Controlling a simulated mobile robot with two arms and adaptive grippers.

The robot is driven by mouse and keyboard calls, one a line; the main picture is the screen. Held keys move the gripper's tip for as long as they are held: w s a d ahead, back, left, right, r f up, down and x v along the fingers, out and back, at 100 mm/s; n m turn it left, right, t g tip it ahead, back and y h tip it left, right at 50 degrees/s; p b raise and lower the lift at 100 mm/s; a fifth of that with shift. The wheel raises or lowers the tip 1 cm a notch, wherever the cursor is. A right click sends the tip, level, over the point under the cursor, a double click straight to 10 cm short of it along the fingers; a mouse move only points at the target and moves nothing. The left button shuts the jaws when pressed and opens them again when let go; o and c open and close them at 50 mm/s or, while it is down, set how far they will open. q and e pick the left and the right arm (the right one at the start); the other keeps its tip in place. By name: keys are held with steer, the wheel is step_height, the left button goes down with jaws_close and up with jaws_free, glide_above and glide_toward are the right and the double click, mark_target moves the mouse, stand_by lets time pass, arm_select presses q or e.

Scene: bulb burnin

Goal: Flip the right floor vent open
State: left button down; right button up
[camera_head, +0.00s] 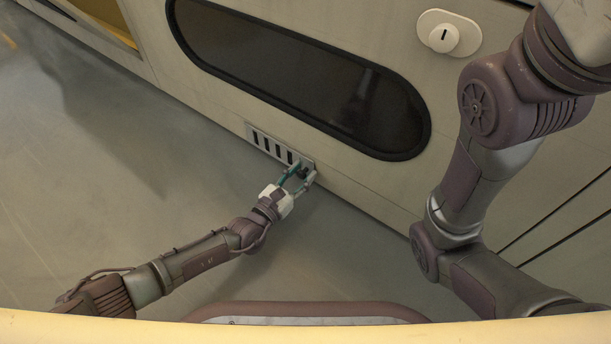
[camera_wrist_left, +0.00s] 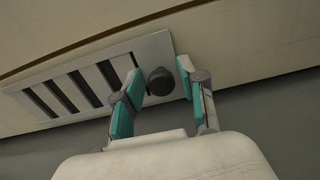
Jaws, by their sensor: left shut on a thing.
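The floor vent (camera_head: 270,146) is a pale plate with several dark slots, set low in the wall just above the floor. It also shows in the left wrist view (camera_wrist_left: 150,51), slanting across the upper left. A dark round knob (camera_wrist_left: 160,81) stands out at the plate's right end. My left gripper (camera_head: 303,177) is at that end, its teal-padded fingers on either side of the knob and shut on it. The fingers partly hide the knob in the head view. The slots look uncovered. My right gripper is out of view.
A long dark oval window (camera_head: 300,75) is in the wall above the vent. A round white dial (camera_head: 442,38) sits on the wall at upper right. My right arm fills the right side. The grey floor (camera_head: 120,190) around my left arm is clear.

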arm_select(q)
steer(key=shift+w+a, duration=0.15)
steer(key=shift+a, duration=0.05)
steer(key=c, duration=0.9)
jaws_free()
steer(key=shift+c, duration=0.2)
steer(key=v, duration=1.2)
